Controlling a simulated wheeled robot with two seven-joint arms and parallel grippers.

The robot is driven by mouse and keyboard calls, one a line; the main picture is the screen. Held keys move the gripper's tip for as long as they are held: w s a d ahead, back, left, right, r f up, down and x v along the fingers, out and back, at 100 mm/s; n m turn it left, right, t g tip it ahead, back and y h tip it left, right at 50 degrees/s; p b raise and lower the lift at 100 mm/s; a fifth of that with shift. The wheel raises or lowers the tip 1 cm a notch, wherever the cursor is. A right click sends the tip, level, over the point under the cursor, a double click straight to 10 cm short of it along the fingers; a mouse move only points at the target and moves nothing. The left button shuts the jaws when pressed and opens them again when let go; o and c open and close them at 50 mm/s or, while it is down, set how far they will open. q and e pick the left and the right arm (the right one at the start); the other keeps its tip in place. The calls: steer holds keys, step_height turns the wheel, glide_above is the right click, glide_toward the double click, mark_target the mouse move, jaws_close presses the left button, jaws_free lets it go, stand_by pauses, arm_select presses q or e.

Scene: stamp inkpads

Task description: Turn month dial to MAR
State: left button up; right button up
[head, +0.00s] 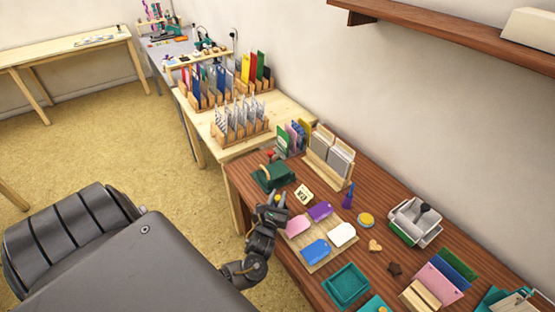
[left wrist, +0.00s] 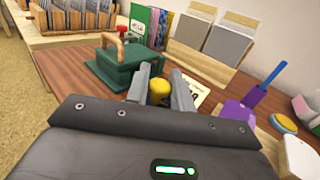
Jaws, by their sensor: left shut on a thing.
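My left gripper (head: 274,204) is over the left side of the brown wooden table. In the left wrist view its two grey fingers (left wrist: 163,88) are closed around a yellow knob (left wrist: 159,92), which shows between them. I take the knob for the month dial; most of it is hidden by the fingers and wrist. A cream card (head: 304,195) with dark lettering lies just right of the gripper, partly seen in the left wrist view (left wrist: 204,97). I cannot read a month on it. My right gripper is not in view.
A green stamp press (head: 268,181) with a wooden handle stands just behind the gripper. A purple-blue stamp (head: 348,196) stands upright. A wooden card rack (head: 328,176) stands at the back.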

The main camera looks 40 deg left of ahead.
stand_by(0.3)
arm_select(q)
steer(key=o, duration=0.9)
steer(key=shift+s, duration=0.1)
steer(key=b+v, duration=0.1)
steer(key=v, duration=0.9)
steer(key=shift+s+d, duration=0.15)
steer(key=shift+s, duration=0.15)
